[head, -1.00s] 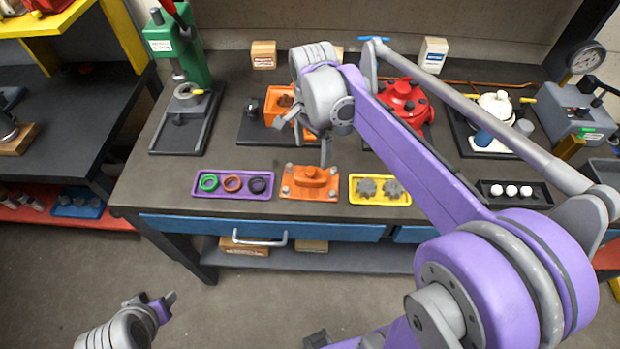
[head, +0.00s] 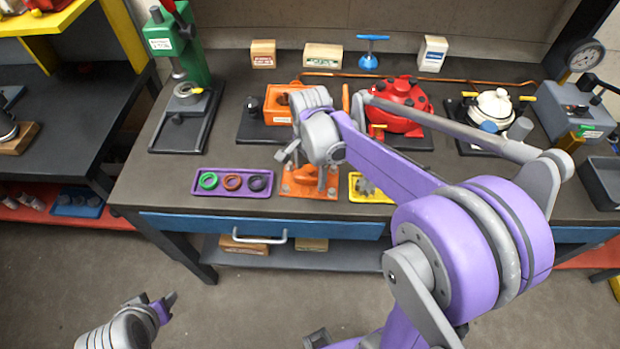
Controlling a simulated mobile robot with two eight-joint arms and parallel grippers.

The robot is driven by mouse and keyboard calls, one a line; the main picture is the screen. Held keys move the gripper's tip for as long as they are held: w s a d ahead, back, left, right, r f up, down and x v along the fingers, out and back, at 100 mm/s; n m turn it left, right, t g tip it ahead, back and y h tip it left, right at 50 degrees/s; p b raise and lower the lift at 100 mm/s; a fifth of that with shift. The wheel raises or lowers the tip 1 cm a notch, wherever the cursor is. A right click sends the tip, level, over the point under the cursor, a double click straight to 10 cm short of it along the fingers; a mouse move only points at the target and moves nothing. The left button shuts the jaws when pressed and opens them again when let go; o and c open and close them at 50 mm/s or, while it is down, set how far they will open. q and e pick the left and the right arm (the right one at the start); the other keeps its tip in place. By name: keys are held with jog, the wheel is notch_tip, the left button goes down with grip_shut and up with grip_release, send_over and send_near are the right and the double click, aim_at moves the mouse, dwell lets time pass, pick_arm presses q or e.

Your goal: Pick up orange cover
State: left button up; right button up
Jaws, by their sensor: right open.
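The orange cover (head: 296,190) is a flat orange plate with a raised handle. It lies near the front edge of the workbench, between the purple tray and the yellow tray. My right gripper (head: 302,169) is open, directly over the cover in the picture, with its fingers apart around the handle area. It hides the back of the cover and part of the handle. I cannot tell whether the fingers touch it. My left gripper (head: 156,298) is low at the lower left, over the floor and away from the bench, with its fingers apart and empty.
The purple tray (head: 232,192) with green, orange and black rings lies left of the cover. The yellow tray (head: 380,196) lies close on its right, partly behind my arm. An orange housing (head: 275,105) and a red motor (head: 405,100) stand behind. A green press (head: 165,45) stands at the back left.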

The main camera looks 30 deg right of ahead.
grip_shut()
dwell(0.3)
dwell(1.0)
